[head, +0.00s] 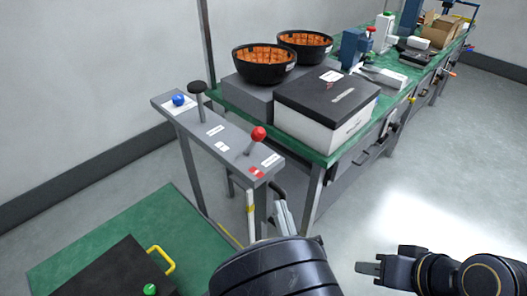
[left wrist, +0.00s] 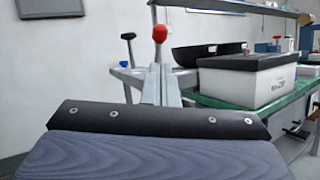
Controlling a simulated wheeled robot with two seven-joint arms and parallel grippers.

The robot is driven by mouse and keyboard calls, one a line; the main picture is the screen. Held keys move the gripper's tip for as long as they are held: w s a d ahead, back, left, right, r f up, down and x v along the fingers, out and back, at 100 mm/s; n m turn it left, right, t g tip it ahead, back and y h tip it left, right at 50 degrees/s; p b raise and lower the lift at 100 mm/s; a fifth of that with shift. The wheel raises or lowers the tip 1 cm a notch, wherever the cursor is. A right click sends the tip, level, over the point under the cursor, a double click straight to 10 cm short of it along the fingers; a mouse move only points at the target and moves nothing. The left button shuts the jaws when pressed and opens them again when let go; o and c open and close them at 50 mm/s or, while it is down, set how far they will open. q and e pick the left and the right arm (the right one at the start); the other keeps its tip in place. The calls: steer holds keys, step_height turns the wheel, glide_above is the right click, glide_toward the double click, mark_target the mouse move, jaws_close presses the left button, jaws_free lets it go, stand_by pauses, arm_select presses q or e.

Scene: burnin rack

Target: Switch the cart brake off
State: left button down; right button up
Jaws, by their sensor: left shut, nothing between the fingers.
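A narrow grey panel (head: 215,132) on legs carries a red-balled lever (head: 257,136), a black-topped lever (head: 198,92) and a blue ball (head: 179,99). Labels lie beside them, too small to read; I cannot tell which control is the brake. My left gripper (head: 281,208) is shut and empty, below and in front of the panel's near end, apart from the red ball. In the left wrist view its fingers (left wrist: 161,78) point up towards the red ball (left wrist: 160,34), overlapping the lever's lower part. My right gripper (head: 368,268) is over the floor at right; its opening is unclear.
A green-topped bench (head: 230,97) stands beside the panel with a white box with a black lid (head: 325,110) and two black bowls of orange pieces (head: 264,66). A black case with a yellow handle (head: 118,270) lies on a green mat (head: 85,245). Floor at right is clear.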

mark_target(259, 138)
arm_select(q)
steer(key=p+x, duration=0.2)
steer(key=x, duration=1.2)
steer(key=shift+w+p, duration=0.1)
steer(key=shift+p, duration=0.25)
steer(key=shift+w+a+r+n+g+p, duration=0.15)
steer(key=shift+r+n+g+p, duration=0.15)
steer(key=shift+r+g+p, duration=0.45)
steer(key=w+a+r+n+g+h+p, duration=0.2)
steer(key=w+a+n+g+h+p, duration=0.1)
steer(key=w+a+g+p, duration=0.3)
steer(key=n+g+p, duration=0.1)
steer(key=g+p, duration=0.1)
steer(key=p, duration=0.1)
steer(key=shift+w+a+n+h+p, duration=0.2)
steer(key=shift+a+n+h+p, duration=0.1)
steer(key=shift+n, duration=0.1)
steer(key=shift+r+g, duration=0.1)
steer(key=shift+g, duration=0.15)
steer(key=shift+r, duration=0.1)
